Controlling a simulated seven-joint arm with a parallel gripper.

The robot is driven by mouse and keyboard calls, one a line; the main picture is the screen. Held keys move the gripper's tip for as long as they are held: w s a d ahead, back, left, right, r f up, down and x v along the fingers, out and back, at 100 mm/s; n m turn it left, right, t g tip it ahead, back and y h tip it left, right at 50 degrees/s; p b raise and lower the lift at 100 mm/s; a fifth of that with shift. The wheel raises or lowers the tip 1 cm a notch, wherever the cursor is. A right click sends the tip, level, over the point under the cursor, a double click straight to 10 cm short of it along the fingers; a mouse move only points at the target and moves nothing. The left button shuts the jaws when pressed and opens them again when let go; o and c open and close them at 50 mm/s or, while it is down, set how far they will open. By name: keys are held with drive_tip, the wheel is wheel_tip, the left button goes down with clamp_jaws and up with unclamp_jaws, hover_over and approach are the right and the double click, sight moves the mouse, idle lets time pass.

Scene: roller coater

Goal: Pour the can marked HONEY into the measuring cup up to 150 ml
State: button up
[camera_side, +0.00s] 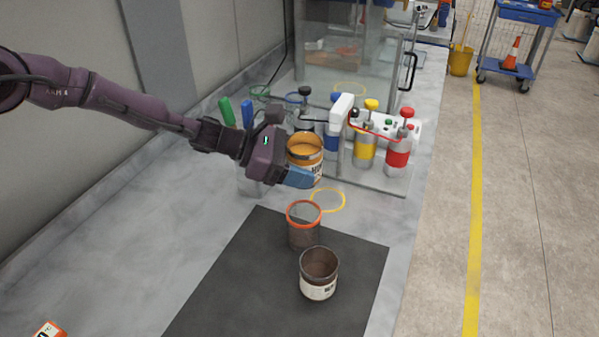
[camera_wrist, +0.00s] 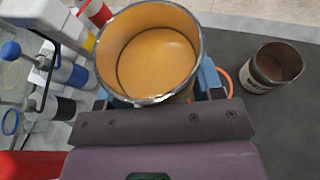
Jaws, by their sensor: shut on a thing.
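My gripper (camera_side: 297,176) is shut on a can of orange-yellow liquid (camera_side: 305,147) and holds it upright above the bench. Its label is mostly hidden by the blue fingers, so I cannot read it in full. In the wrist view the can (camera_wrist: 150,52) fills the top middle, with the liquid level below the rim. The clear measuring cup (camera_side: 303,228) with an orange rim stands on the dark mat, below and in front of the held can. In the wrist view only part of its orange rim (camera_wrist: 226,80) shows behind the gripper. The cup looks empty; its marks are not readable.
A second can with brown contents (camera_side: 319,275) stands on the dark mat (camera_side: 225,285) beside the cup. Several pump bottles, including a yellow one (camera_side: 366,140) and a red one (camera_side: 399,150), stand behind. A yellow ring (camera_side: 342,201) marks the bench. The mat's left part is clear.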

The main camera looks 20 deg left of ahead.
drive_tip(key=shift+w+a+r+m+t+y, duration=0.1)
drive_tip(key=shift+w+m+t+y, duration=0.25)
drive_tip(key=shift+m, duration=0.35)
drive_tip(key=shift+w+a+f+m+t, duration=0.15)
drive_tip(key=shift+f+m+t, duration=0.3)
drive_tip(key=shift+f, duration=0.5)
drive_tip(key=shift+w+d+f+m+t, duration=0.15)
drive_tip(key=shift+f+m+t, duration=0.25)
drive_tip(key=shift+f, duration=0.5)
drive_tip(key=shift+a+f, duration=0.1)
drive_tip(key=shift+a, duration=0.05)
drive_tip(key=shift+w+f+m, duration=0.1)
drive_tip(key=shift+f+m, duration=0.1)
drive_tip(key=shift+m, duration=0.15)
drive_tip(key=shift+f, duration=0.15)
drive_tip(key=shift+w+a+m+t, duration=0.1)
drive_tip(key=shift+w+m+t, duration=0.05)
drive_tip(key=shift+m+t, duration=0.3)
drive_tip(key=shift+m, duration=0.35)
drive_tip(key=shift+m+t, duration=0.25)
drive_tip(key=shift+m, duration=0.05)
